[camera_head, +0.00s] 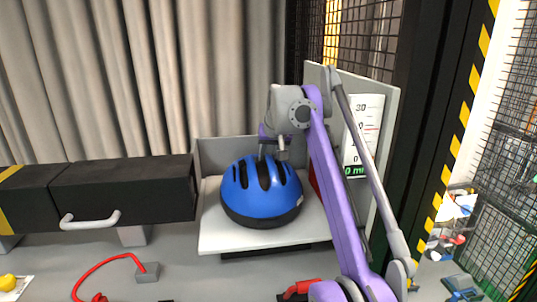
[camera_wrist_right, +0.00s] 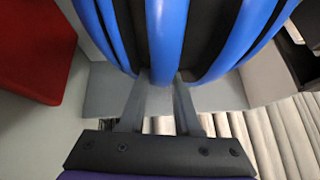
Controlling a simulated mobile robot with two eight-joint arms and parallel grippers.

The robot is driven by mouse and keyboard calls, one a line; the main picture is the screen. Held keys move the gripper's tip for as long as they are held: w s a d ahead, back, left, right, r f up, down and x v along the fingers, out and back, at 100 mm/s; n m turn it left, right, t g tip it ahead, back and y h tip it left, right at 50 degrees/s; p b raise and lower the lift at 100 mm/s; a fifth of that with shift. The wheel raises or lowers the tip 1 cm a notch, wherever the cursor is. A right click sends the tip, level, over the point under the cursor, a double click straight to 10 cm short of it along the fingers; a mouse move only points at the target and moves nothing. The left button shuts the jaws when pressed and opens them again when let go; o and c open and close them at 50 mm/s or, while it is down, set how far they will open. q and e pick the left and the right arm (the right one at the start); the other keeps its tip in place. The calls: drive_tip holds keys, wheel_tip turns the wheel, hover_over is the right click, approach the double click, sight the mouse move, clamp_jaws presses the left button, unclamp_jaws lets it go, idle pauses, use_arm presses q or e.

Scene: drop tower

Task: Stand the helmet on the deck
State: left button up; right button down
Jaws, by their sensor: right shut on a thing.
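The blue helmet (camera_head: 262,204) with black vents sits upright over the white deck (camera_head: 222,236) in the head view. I cannot tell whether its rim touches the deck. My right gripper (camera_head: 273,153) reaches it from above and behind, at the top of the shell. In the right wrist view the two fingers (camera_wrist_right: 160,85) are shut on a blue rib of the helmet (camera_wrist_right: 168,35), with dark vents on both sides. The fingertips are partly hidden by the shell. My left gripper is not in view.
A black box with a white handle (camera_head: 90,219) stands left of the deck. A panel with a scale display (camera_head: 364,130) rises at the right. A red cable (camera_head: 100,266) and a yellow object (camera_head: 7,282) lie in front. A mesh cage stands far right.

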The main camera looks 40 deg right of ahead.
drive_tip(key=c, duration=0.5)
unclamp_jaws()
drive_tip(key=shift+c, duration=0.2)
drive_tip(key=p+v, duration=0.2)
drive_tip(key=v, duration=0.8)
drive_tip(key=shift+a+r, duration=0.1)
drive_tip(key=shift+r, duration=0.1)
drive_tip(key=shift+s+r, duration=0.15)
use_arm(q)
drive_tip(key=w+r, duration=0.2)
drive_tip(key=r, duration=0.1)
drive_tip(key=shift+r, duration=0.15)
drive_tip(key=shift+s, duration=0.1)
